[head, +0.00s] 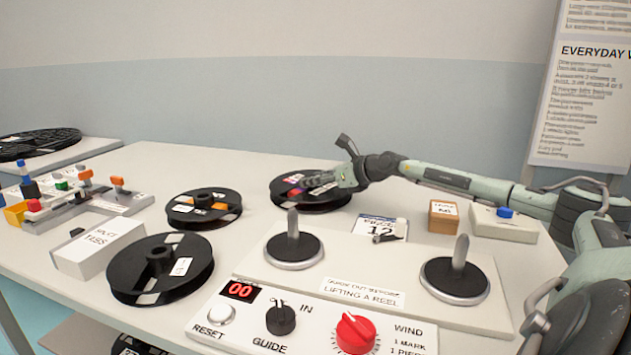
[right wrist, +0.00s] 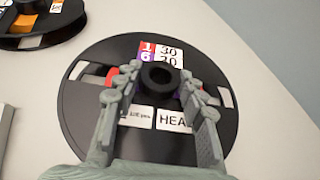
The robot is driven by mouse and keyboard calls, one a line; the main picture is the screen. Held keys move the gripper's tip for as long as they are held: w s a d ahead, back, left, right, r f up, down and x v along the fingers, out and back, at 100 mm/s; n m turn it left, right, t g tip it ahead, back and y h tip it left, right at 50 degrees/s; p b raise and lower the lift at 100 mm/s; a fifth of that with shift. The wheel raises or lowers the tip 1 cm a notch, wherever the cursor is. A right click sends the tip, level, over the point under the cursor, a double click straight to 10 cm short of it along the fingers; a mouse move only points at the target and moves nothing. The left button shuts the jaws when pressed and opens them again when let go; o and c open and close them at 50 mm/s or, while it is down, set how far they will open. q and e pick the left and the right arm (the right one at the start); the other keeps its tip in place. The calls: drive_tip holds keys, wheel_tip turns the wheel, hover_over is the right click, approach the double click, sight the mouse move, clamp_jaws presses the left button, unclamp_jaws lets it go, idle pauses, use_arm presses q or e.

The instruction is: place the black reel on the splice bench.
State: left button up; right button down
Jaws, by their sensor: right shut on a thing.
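A black reel (head: 290,201) with coloured labels lies flat at the back middle of the table. My right gripper (head: 336,182) reaches it from the right and is shut on its hub. In the right wrist view the same reel (right wrist: 85,130) shows white and red labels, with the fingers (right wrist: 158,84) on either side of the round black hub. Two other black reels lie to the left: one with orange marks (head: 226,212) and a larger one (head: 135,268) in front. I cannot tell which surface is the splice bench. My left gripper is not in view.
A winder panel with two upright spindles, the left spindle (head: 293,235) and the right spindle (head: 460,262), fills the front. A splicing fixture (head: 90,215) and a white box (head: 98,246) stand at left. A card marked 12 (head: 392,226) and a small wooden box (head: 443,216) stand nearby.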

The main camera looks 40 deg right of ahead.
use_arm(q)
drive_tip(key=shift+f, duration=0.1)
use_arm(e)
drive_tip(key=shift+f, duration=0.1)
drive_tip(key=c, duration=1.3)
unclamp_jaws()
drive_tip(key=shift+f, duration=0.1)
drive_tip(key=o, duration=0.4)
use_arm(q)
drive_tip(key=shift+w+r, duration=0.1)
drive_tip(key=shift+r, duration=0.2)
